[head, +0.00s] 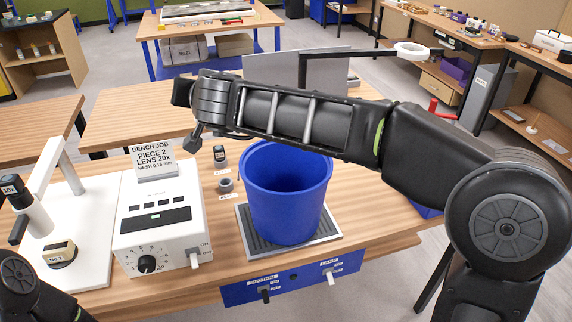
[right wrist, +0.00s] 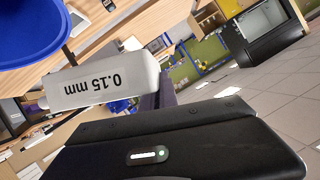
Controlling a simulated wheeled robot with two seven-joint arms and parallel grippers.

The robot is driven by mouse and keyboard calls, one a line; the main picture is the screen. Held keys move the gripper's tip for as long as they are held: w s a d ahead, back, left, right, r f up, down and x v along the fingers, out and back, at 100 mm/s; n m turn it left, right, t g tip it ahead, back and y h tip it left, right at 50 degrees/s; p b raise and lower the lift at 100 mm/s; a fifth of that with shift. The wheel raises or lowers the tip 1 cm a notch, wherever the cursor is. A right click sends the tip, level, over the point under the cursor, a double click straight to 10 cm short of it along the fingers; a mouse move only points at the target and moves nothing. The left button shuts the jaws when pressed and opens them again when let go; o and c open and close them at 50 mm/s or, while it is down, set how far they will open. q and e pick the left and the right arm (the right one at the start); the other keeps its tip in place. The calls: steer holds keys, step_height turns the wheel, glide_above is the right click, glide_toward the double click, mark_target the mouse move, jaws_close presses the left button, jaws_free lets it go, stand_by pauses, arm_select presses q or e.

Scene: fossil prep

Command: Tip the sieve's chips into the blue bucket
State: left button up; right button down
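The blue bucket (head: 287,205) stands upright on a dark ribbed mat (head: 326,230) on the bench. My right gripper (head: 194,141) is at the arm's left end, left of the bucket, mostly hidden by the wrist. In the right wrist view, a white block marked "0.15 mm" (right wrist: 105,80), upside down, is close beside the gripper. A blue rounded shape (right wrist: 32,32) fills the upper left corner. I make out no sieve mesh or chips. Only part of my left arm shows at bottom left; its gripper is out of view.
Left of the bucket are two small dark labelled pots (head: 225,185), a white control box (head: 162,228) with a job sign (head: 152,158), and a white microscope stand (head: 90,240). A blue switch panel (head: 292,284) fronts the bench.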

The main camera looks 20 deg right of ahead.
step_height(320, 180, up, 13)
steer(key=shift+a+f, duration=0.15)
steer(key=shift+a, duration=0.25)
stand_by(2.0)
steer(key=shift+w, duration=0.1)
steer(key=shift+f, duration=0.15)
steer(key=shift+m+y, duration=0.4)
steer(key=shift+m, duration=0.1)
steer(key=shift+d+f+b, duration=0.2)
steer(key=shift+f+b, duration=1.1)
steer(key=shift+f, duration=0.6)
steer(key=shift+d+f+b, duration=0.15)
steer(key=shift+f+b, duration=1.15)
steer(key=shift+f, duration=0.55)
steer(key=shift+f, duration=0.25)
steer(key=shift+d+f+m+y+b, duration=0.1)
steer(key=shift+d+f+m+b, duration=0.1)
steer(key=shift+f+b, duration=0.4)
steer(key=shift+d+f+m+y+b, duration=0.1)
steer(key=shift+f+m+b, duration=0.1)
steer(key=shift+f+b, duration=0.35)
steer(key=shift+d+f+m+y+b, duration=0.1)
steer(key=shift+d+f+m+b, duration=0.2)
steer(key=shift+f, duration=0.45)
steer(key=shift+a+f, duration=0.1)
steer(key=shift+f, duration=0.15)
